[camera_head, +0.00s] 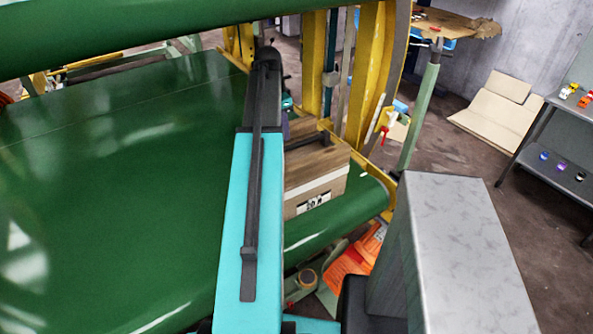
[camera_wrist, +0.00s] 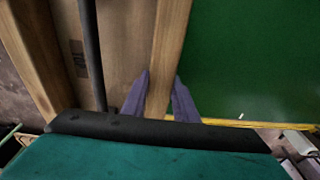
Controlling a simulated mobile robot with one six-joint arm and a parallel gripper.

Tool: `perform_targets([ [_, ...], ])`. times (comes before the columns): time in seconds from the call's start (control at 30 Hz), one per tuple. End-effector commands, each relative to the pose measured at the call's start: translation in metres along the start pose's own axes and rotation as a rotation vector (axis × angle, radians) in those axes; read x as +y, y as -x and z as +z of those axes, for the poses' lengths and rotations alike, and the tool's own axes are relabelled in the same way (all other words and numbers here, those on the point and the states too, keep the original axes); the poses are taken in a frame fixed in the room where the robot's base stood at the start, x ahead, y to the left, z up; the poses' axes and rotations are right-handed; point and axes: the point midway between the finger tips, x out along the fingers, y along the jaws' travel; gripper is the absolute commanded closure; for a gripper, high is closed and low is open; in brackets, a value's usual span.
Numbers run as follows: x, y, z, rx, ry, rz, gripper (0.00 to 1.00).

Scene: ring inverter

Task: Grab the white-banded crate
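The white-banded crate (camera_head: 318,195) is a brown wooden box with a white stripe and a "20" label on its front. It stands on the green conveyor belt (camera_head: 110,190), near the belt's right end. My arm hides its left part in the head view. In the wrist view the brown inside of the crate (camera_wrist: 115,45) and its wooden wall (camera_wrist: 172,30) show from above. My gripper (camera_wrist: 161,78) has its two grey-purple fingers apart, one on each side of that wall. I cannot tell whether they press on it.
Yellow frame posts (camera_head: 372,75) rise right behind the crate. A grey-topped block (camera_head: 465,245) stands at the front right. A dark table (camera_head: 560,150) with small items is at the far right. The belt left of my arm is clear.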

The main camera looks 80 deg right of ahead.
Motion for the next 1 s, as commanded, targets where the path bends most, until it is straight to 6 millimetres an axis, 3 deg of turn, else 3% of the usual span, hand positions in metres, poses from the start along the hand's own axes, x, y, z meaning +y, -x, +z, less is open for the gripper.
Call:
perform_targets([
  [0.03,0.0005,0.0,-0.0001,0.0,0.0,0.001,0.89],
  [0.1,0.0006,0.0,-0.0002,0.0,0.0,0.001,1.0],
  [1.0,0.0014,-0.0003,-0.0005,0.0,-0.001,0.003,1.0],
])
